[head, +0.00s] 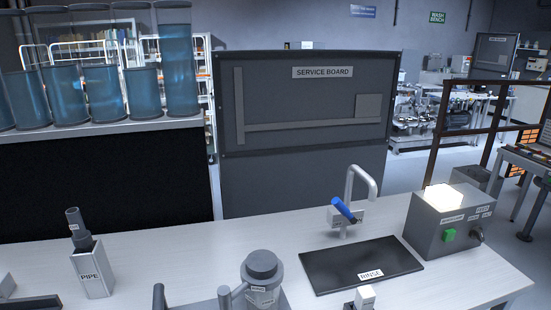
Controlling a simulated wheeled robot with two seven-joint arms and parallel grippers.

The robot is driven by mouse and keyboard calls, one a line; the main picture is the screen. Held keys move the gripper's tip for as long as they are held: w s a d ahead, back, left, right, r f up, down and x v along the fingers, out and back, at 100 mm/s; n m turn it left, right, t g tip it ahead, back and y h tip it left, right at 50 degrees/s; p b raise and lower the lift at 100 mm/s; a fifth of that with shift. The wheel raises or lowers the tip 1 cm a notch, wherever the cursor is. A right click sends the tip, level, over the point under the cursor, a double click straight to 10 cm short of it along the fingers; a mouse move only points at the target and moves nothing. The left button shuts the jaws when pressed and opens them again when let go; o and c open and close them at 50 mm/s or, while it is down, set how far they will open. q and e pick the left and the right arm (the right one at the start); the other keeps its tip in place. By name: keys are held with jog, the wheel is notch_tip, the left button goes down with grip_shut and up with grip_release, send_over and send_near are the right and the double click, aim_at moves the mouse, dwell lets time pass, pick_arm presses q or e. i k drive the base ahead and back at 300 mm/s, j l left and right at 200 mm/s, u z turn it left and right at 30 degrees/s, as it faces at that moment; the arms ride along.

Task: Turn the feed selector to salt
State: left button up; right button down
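A grey box (447,228) stands at the right end of the white bench. One label seems to read FEED; the others are too small to read, and which way the knob points cannot be told. Neither of my grippers shows in this view.
A tap (361,181) with a blue handle (343,209) stands behind a dark RINSE mat (340,268), left of the box. A lidded grey vessel (263,270) and a PIPE holder (92,273) stand further left. Bare bench lies between them.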

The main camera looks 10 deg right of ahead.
aim_at(476, 232)
jog(key=z, duration=1.55)
